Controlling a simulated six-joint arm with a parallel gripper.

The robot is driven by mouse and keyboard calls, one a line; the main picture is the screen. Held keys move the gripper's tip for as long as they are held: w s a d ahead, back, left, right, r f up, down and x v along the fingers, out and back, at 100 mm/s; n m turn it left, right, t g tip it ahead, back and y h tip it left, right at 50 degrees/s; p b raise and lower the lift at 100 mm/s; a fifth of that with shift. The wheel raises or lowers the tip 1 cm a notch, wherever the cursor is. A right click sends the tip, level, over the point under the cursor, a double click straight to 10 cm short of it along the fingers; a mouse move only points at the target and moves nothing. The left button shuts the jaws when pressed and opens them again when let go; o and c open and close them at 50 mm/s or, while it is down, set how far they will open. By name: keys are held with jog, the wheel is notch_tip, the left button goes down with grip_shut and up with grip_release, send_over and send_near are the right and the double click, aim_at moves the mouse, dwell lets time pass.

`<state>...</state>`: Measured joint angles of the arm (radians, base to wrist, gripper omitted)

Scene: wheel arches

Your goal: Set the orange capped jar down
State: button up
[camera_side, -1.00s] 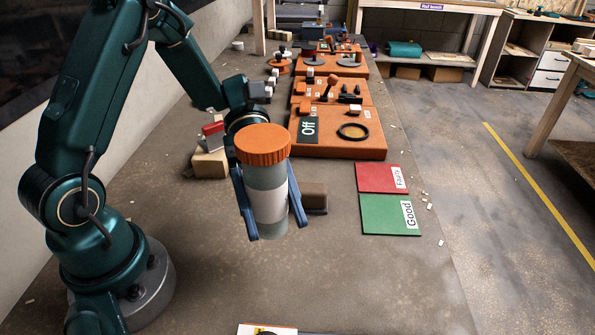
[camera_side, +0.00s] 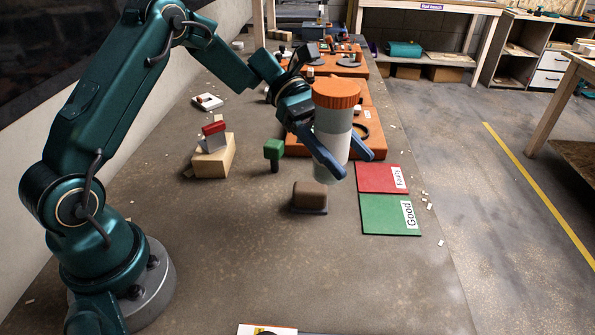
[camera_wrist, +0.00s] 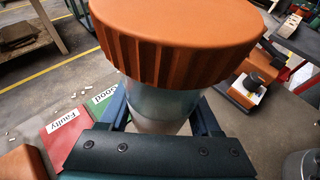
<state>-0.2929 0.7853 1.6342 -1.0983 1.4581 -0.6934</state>
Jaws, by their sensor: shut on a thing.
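The orange capped jar (camera_side: 333,130) is upright, with a ribbed orange lid, a grey body and a pale label band. My gripper (camera_side: 352,166) is shut on its body, one blue finger on each side, and holds it above the table. In the side view the jar appears in front of the orange station and close to the red Faulty pad (camera_side: 383,178). The green Good pad (camera_side: 390,214) lies nearer the camera. In the wrist view the jar's lid (camera_wrist: 170,35) fills the top middle and hides much behind it; the gripper's fingertips are mostly hidden.
A brown block (camera_side: 310,195) sits on the table below and left of the jar. A green block on a stem (camera_side: 274,152) and a wooden block with a red-topped piece (camera_side: 213,158) stand further left. The front of the table (camera_side: 320,275) is mostly clear.

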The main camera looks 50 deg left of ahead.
aim_at(335, 179)
jog(key=x, duration=0.4)
jog(key=f+x, duration=0.1)
jog(key=x, duration=0.6)
jog(key=shift+s+f, duration=0.2)
jog(key=shift+f, duration=2.2)
jog(key=shift+f, duration=0.15)
jog(key=o, duration=1.4)
jog(key=shift+o, duration=0.2)
jog(key=v, duration=1.2)
